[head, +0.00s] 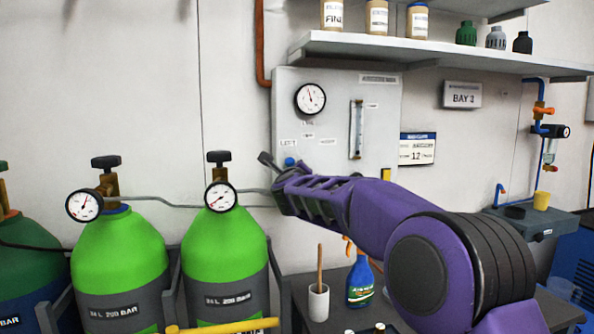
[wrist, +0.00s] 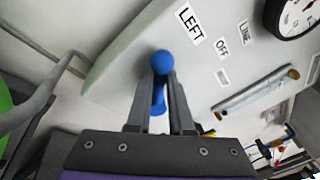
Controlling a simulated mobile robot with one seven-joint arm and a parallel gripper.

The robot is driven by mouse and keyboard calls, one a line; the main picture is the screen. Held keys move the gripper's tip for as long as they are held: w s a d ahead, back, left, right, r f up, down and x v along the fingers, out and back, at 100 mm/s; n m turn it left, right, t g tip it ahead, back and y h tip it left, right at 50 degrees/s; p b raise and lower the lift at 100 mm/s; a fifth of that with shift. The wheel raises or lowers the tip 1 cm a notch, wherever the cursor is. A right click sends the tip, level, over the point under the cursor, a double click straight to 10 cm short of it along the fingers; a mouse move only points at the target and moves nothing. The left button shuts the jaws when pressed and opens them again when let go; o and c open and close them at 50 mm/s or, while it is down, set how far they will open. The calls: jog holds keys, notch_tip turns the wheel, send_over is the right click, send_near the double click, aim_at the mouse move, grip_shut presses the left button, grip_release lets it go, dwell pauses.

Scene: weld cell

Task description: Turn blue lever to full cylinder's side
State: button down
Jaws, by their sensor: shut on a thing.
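The blue lever (wrist: 162,62) shows as a round blue knob with its stem between my fingers in the wrist view. In the head view its knob (head: 290,162) shows just below the LEFT label on the grey panel (head: 335,90). My gripper (wrist: 161,90) is shut on the lever; in the head view the gripper (head: 273,165) is at the panel's lower left. The lever's pivot is hidden. Two green cylinders (head: 118,248) (head: 226,250) stand left of the panel, each with a round gauge (head: 84,205) (head: 220,197). The two gauge needles point differently.
A shelf (head: 430,52) with jars juts out above the panel. Pipes (head: 160,203) run from the cylinders toward the panel. A spray bottle (head: 361,282) and a white cup (head: 318,302) stand on the bench below my arm.

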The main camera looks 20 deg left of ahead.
jog(key=c, duration=0.8)
grip_release()
jog(key=b+v, duration=0.1)
jog(key=v, duration=1.6)
jog(key=shift+s, duration=0.2)
